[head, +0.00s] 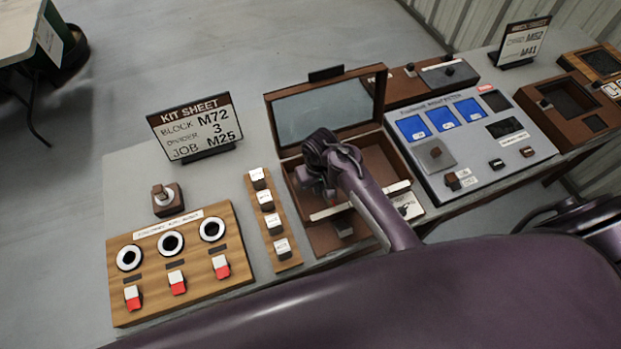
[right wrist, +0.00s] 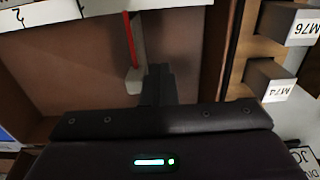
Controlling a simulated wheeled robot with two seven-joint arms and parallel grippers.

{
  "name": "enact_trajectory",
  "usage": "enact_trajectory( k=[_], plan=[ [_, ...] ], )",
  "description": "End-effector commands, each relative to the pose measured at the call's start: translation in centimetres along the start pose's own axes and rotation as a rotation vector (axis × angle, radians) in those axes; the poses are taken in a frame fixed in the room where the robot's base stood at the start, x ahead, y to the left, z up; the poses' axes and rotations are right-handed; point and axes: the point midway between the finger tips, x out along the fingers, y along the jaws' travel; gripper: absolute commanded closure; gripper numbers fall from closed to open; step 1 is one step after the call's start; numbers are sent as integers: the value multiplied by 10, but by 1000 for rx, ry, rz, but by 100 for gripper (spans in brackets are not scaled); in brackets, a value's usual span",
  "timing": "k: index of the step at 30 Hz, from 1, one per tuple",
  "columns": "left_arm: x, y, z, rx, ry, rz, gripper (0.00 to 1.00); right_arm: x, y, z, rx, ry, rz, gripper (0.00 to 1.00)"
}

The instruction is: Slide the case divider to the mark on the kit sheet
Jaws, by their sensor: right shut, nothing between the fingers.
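The kit sheet (head: 195,127) stands on the bench and reads block M72, divider 3, job M25. The open brown case (head: 393,158) lies right of it, with its lid raised at the back. A white scale strip (head: 396,188) runs along its front; the right wrist view shows the strip (right wrist: 105,8) with the numbers 1 and 2. The case divider (right wrist: 135,72), grey with a red edge, stands inside the case near the strip. My right gripper (head: 328,165) is over the case, shut and empty. Its fingers (right wrist: 157,82) are close beside the divider; contact is unclear. My left gripper is not in view.
Left of the case is a narrow wooden rack (head: 279,238) of labelled blocks, M76 (right wrist: 291,24) and M74 (right wrist: 272,82) among them. A wooden panel (head: 190,255) with round sockets lies further left. A grey panel (head: 470,135) with blue windows stands close at the case's right.

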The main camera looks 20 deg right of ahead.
Motion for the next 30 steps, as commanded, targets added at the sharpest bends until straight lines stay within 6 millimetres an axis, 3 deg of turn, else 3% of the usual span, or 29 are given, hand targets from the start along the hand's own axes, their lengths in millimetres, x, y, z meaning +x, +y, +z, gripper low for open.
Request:
enact_trajectory(
  k=[8,30],
  plan=[
    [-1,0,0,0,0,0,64,0,2,0,1,-1,1,100],
    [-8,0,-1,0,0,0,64,0,35,0,1,0,0,100]
  ],
)
